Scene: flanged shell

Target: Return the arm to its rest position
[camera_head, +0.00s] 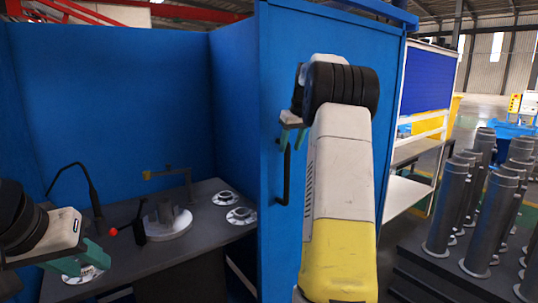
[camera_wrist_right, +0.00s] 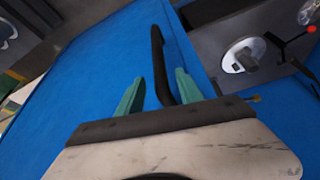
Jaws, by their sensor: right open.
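My right arm (camera_head: 340,190) rises through the middle of the head view, in front of a blue panel. My right gripper (camera_head: 292,132) is at its upper end, partly hidden behind the wrist. In the right wrist view the right gripper (camera_wrist_right: 159,78) has its two green fingers apart. A black bar handle (camera_wrist_right: 158,60) on the blue panel shows between and beyond them; I cannot tell if they touch it. My left gripper (camera_head: 88,256) is at the lower left of the head view, over the dark table's near edge; its jaw gap is unclear.
The blue panel (camera_head: 270,70) with its black handle (camera_head: 287,175) stands close to the right gripper. The dark table (camera_head: 205,225) holds a round grey fixture (camera_head: 168,222) and flanged discs (camera_head: 240,215). Several grey flanged tubes (camera_head: 450,210) stand at the right.

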